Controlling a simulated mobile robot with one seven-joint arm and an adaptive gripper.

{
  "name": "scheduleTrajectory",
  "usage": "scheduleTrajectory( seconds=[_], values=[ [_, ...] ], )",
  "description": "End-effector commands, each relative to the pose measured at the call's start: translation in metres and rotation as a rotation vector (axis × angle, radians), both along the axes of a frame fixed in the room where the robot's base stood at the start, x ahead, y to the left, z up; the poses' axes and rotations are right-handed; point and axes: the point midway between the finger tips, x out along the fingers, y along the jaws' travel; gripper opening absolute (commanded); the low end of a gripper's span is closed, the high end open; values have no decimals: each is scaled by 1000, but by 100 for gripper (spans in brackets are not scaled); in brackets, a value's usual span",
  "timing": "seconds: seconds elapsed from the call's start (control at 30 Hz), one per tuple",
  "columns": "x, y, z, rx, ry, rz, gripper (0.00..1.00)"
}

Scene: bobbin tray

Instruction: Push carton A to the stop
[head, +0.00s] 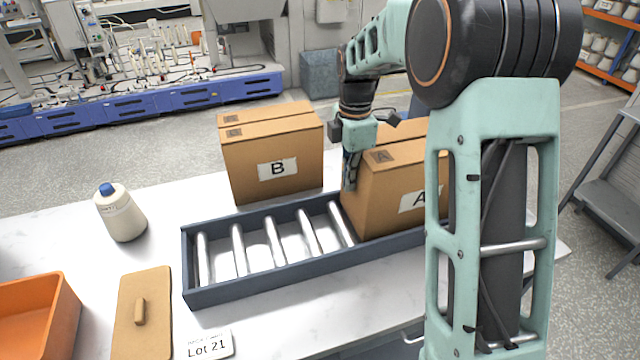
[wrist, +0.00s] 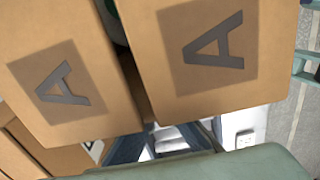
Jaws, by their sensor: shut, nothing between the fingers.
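Carton A (head: 385,203) is a brown box with a white "A" label, on the right part of a dark-framed roller track (head: 290,283). My arm hides its right side. The wrist view looks onto its top, two flaps marked A (wrist: 215,55) with a gap between them. My gripper (head: 349,186) is shut and empty, pointing down at the carton's left side. I cannot tell whether it touches. The track's left end has a raised dark wall (head: 188,270); its right end is mostly hidden behind my arm. I cannot tell which part is the stop.
Carton B (head: 270,160) stands behind the track, close to it. Bare rollers lie left of carton A. A cone of thread (head: 121,215), an orange bin (head: 65,315), a brown lid with a handle (head: 142,335) and a Lot 21 card (head: 205,345) are at the left and front.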

Motion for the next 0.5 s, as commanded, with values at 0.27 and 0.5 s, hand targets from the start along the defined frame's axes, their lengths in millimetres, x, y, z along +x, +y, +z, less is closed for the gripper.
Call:
scheduleTrajectory(
  seconds=[0.27, 0.5],
  values=[
    [23, -74, 3, 0, 0, -7, 0],
    [43, -138, 3, 0, 0, -6, 0]
  ],
)
